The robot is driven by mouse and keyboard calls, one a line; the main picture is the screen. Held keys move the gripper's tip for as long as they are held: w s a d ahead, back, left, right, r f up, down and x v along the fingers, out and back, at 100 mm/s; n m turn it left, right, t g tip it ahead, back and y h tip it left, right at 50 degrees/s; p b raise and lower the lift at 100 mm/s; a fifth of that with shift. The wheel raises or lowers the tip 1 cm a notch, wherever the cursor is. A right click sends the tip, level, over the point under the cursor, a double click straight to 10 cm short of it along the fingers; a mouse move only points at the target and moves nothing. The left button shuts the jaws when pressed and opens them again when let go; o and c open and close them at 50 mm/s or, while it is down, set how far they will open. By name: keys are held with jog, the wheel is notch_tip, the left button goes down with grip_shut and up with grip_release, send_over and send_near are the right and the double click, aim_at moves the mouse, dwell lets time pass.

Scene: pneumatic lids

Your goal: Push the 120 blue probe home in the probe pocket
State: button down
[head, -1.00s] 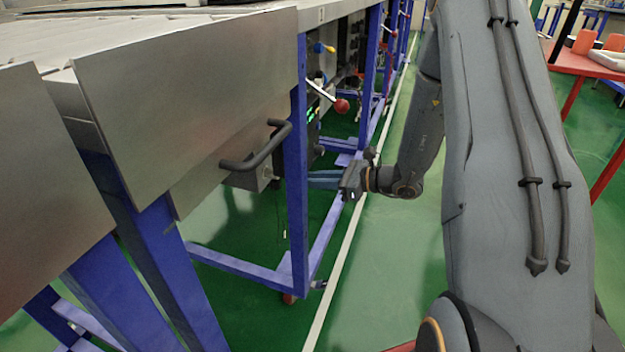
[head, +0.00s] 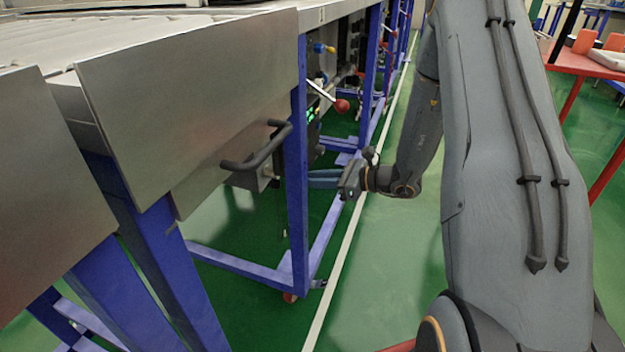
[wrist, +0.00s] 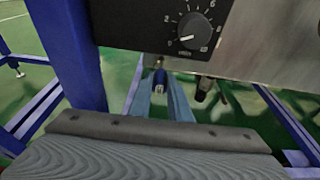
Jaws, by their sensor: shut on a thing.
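In the wrist view the blue probe (wrist: 160,76) is held between the two long grey-blue fingers of my gripper (wrist: 160,82), below a black dial box. Its near end, with a pale metallic tip, faces the camera. The far end is hidden under the box. In the head view my gripper (head: 312,179) reaches left behind the blue frame post, and the probe cannot be made out there. The probe pocket is not clearly visible, so I cannot tell how deep the probe sits.
A dial box (wrist: 187,25) with a black knob hangs just above my fingers. A dark fitting (wrist: 203,88) hangs to their right. A blue post (head: 297,190) stands close by, with a black handle (head: 255,150) to its left.

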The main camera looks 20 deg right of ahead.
jog(key=shift+w+a, duration=0.75)
jog(key=shift+a, duration=0.25)
jog(key=shift+w+a, duration=0.7)
jog(key=shift+a, duration=0.25)
dwell(0.5)
jog(key=c, duration=1.6)
grip_release()
jog(key=shift+o, duration=0.2)
jog(key=p+v, duration=0.3)
jog(key=v, duration=0.4)
jog(key=shift+s+d, duration=0.1)
jog(key=p+v, duration=0.1)
jog(key=v, duration=0.6)
jog(key=shift+d+p, duration=0.3)
